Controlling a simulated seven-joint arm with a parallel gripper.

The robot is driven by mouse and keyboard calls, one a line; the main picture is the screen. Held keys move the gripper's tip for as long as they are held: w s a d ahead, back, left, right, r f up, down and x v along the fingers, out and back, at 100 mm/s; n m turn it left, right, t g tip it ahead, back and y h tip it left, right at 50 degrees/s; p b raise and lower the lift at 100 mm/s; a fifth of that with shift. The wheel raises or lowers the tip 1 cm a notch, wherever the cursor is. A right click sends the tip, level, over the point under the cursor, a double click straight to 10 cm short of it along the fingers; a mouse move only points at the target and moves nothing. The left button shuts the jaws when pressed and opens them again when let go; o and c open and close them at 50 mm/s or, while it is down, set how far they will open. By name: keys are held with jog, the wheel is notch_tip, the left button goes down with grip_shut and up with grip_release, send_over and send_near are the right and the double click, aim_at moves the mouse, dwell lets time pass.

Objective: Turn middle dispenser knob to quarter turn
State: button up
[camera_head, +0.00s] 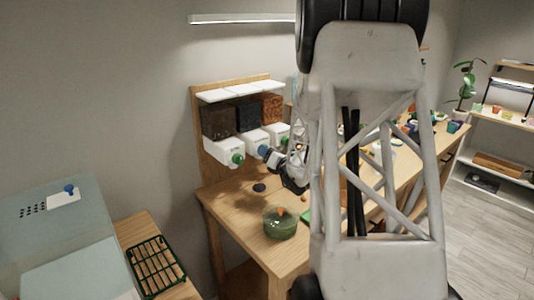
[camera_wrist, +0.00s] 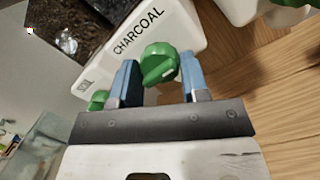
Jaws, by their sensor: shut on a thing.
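Three dispensers with white bases stand in a wooden rack. The middle dispenser (camera_head: 249,111) holds black material; its base reads CHARCOAL in the wrist view (camera_wrist: 139,34). Its green knob (camera_wrist: 158,64) sits between the two blue fingers of my gripper (camera_wrist: 159,75), which is shut on it. The knob has a small pale mark at its lower right side. In the head view my gripper (camera_head: 263,151) reaches the middle dispenser's front from the right and hides that knob. The left dispenser's green knob (camera_head: 238,159) is close beside my fingers.
A glass bowl (camera_head: 281,224) with green contents stands on the wooden bench (camera_head: 233,207) below the dispensers, near a small black disc (camera_head: 259,188). A green wire rack (camera_head: 155,267) lies at the lower left beside a pale teal box (camera_head: 50,235). My arm hides much of the bench's right part.

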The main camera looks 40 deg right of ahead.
jog(key=shift+r, duration=0.1)
dwell(0.4)
jog(key=o, duration=0.9)
jog(key=shift+s, duration=0.15)
jog(key=s+f, duration=0.1)
jog(key=s, duration=0.6)
jog(key=shift+s, duration=0.25)
